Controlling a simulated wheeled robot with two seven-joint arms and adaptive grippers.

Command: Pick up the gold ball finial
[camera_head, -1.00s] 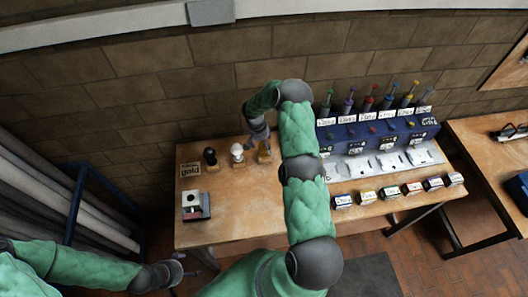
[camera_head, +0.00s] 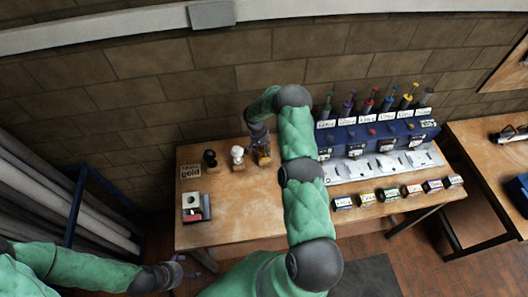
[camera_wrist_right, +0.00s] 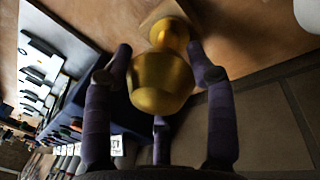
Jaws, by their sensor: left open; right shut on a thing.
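The gold ball finial (camera_wrist_right: 160,82) is between the fingers of my right gripper (camera_wrist_right: 160,60) in the right wrist view. Its narrow neck points to a small wooden block (camera_wrist_right: 163,13), and I cannot tell whether it still touches it. In the head view my right gripper (camera_head: 260,148) is at the back of the wooden table, shut on the finial and mostly hiding it. My left gripper (camera_head: 180,272) is open and empty, low at the left, off the table's front left corner.
A white finial (camera_head: 237,152) and a black finial (camera_head: 209,155) stand left of my right gripper. A blue rack (camera_head: 350,137) and several small labelled boxes are at the right.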

